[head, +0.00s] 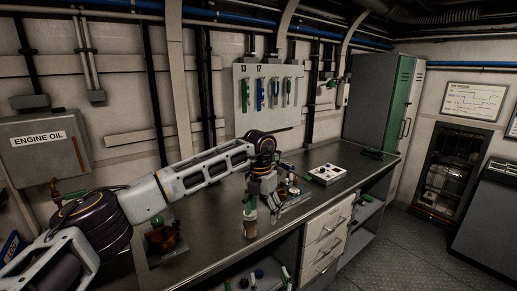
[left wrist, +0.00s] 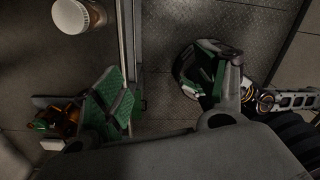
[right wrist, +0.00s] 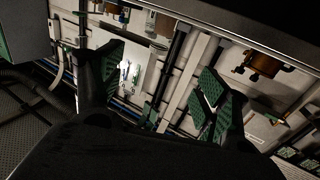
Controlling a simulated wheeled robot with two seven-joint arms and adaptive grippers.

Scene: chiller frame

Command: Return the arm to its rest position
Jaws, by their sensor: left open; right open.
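My left arm reaches in from the left in the head view, and my left gripper (head: 251,200) hangs over the bench near its front edge. In the left wrist view my left gripper (left wrist: 160,88) has its green-padded fingers apart, with only floor and the bench edge between them. My right gripper (right wrist: 163,82) shows in the right wrist view with its green-padded fingers wide apart and nothing between them. I cannot clearly make it out in the head view. A jar (head: 250,223) stands on the bench just below my left gripper; its white lid (left wrist: 70,15) shows in the left wrist view.
The metal bench (head: 215,235) runs along the wall. An amber object (head: 164,238) stands on its left part, and a white plate with dark holes (head: 328,174) lies farther right. A tool board (head: 268,95) hangs behind. Drawers (head: 325,238) are below; open floor (head: 415,240) is at right.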

